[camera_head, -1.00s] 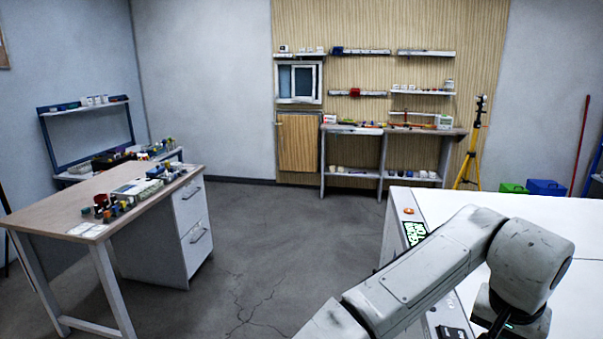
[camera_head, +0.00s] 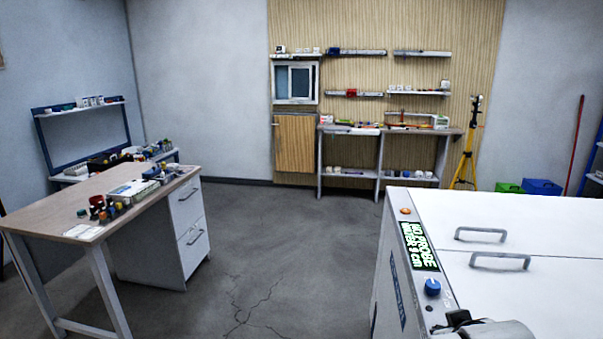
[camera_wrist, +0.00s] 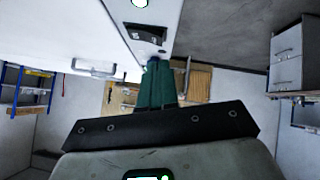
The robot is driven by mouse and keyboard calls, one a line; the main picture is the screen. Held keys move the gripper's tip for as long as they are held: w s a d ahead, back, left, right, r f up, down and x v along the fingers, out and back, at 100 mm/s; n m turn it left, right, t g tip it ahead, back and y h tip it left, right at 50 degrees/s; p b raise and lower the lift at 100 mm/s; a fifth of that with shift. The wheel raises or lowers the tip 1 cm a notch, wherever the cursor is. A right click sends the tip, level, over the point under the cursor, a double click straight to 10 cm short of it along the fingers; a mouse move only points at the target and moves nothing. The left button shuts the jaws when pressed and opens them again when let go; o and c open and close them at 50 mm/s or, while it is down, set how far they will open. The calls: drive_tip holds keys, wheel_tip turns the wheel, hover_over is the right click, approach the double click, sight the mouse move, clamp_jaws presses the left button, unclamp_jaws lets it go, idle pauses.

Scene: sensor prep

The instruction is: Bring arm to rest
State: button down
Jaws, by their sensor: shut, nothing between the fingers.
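My gripper (camera_wrist: 158,68) shows in the wrist view as two dark green fingers, pressed together and empty. They extend from a wide black bracket (camera_wrist: 160,122) and touch nothing that I can see. In the head view, only a grey piece of my arm shows at the bottom edge, right of centre, and my gripper is not visible there.
A white machine (camera_head: 540,220) with two lid handles, a lit display (camera_head: 419,246) and a blue knob (camera_head: 432,287) stands at right. A cluttered wooden-topped desk (camera_head: 60,205) is at left. Bare grey floor (camera_head: 290,235) lies between. A yellow tripod (camera_head: 464,165) stands behind.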

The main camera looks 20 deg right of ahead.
drive_tip(key=s+a+f+n+g+y, duration=0.1)
drive_tip(key=s+a+f+n+y, duration=0.45)
drive_tip(key=a+f, duration=0.95)
drive_tip(key=s+f+m+g, duration=0.1)
drive_tip(key=s+f+g, duration=0.1)
drive_tip(key=s, duration=0.4)
drive_tip(key=s+f+m+g, duration=0.1)
drive_tip(key=s+f+g, duration=0.1)
drive_tip(key=s, duration=0.5)
drive_tip(key=shift+s+a+f+g, duration=0.3)
drive_tip(key=shift+a+f+g, duration=0.1)
drive_tip(key=shift+f, duration=0.35)
drive_tip(key=shift+d+y, duration=0.15)
drive_tip(key=shift+y, duration=0.1)
